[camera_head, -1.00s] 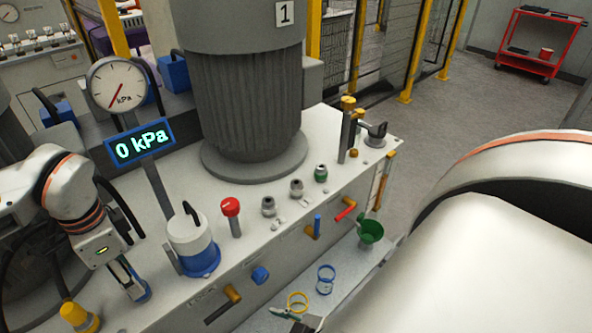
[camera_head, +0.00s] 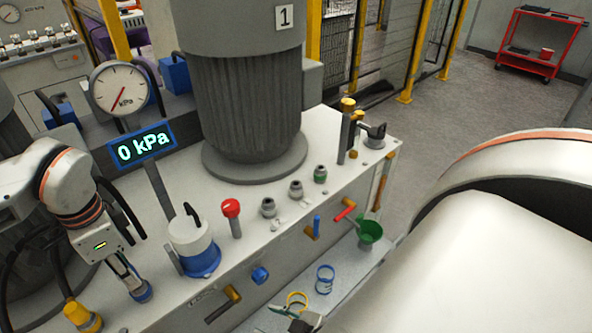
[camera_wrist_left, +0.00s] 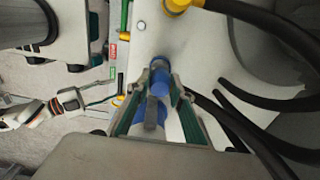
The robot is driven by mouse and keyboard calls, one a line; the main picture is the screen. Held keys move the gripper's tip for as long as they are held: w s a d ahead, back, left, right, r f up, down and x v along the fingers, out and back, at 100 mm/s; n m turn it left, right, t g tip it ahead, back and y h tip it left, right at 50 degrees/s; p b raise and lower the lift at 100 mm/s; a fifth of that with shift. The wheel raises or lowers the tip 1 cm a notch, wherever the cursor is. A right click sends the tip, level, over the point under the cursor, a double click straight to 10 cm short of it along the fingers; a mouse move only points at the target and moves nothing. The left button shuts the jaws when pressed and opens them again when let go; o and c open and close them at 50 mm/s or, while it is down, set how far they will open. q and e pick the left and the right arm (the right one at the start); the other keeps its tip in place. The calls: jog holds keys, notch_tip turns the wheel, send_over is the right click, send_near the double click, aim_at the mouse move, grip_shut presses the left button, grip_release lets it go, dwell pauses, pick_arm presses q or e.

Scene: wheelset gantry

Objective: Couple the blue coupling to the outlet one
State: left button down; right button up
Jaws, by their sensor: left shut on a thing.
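My left gripper (camera_head: 134,285) is at the lower left in the head view, low over the left end of the grey bench. It is shut on the blue coupling (camera_head: 143,294). In the left wrist view the blue coupling (camera_wrist_left: 160,84) sits between the two fingers, with a dark hose near it. A row of three metal couplings stands on the bench top: a near one (camera_head: 268,207), a middle one (camera_head: 295,188) and a green-ringed far one (camera_head: 320,173). I cannot read which is the outlet.
A yellow coupling (camera_head: 82,316) is beside my left gripper. A white-and-blue pot (camera_head: 194,248) and a red knob (camera_head: 231,208) stand between it and the row. The display (camera_head: 146,147) reads 0 kPa. A large grey motor (camera_head: 248,100) rises behind.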

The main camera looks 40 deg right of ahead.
pick_arm(q)
jog(key=shift+r+p, duration=1.05)
jog(key=shift+r, duration=1.15)
pick_arm(e)
jog(key=r, duration=0.2)
jog(key=shift+w+r, duration=0.3)
jog(key=shift+r, duration=0.1)
pick_arm(q)
jog(key=a+n, duration=0.1)
jog(key=a, duration=0.2)
jog(key=a+r+n, duration=0.1)
jog(key=a, duration=0.3)
jog(key=a+n, duration=0.1)
jog(key=a, duration=0.3)
jog(key=shift+s+r, duration=0.25)
jog(key=shift+s, duration=0.1)
jog(key=s+a+r+n, duration=0.1)
jog(key=s+a+n, duration=0.1)
jog(key=a, duration=0.4)
jog(key=s+a+r+n, duration=0.1)
jog(key=s+a+n, duration=0.1)
jog(key=a, duration=0.5)
jog(key=shift+s+a+r, duration=0.2)
jog(key=shift+s+a, duration=0.1)
jog(key=shift+s, duration=0.05)
pick_arm(e)
jog(key=shift+s+a+f, duration=0.1)
jog(key=shift+s+f, duration=0.25)
jog(key=shift+f, duration=0.1)
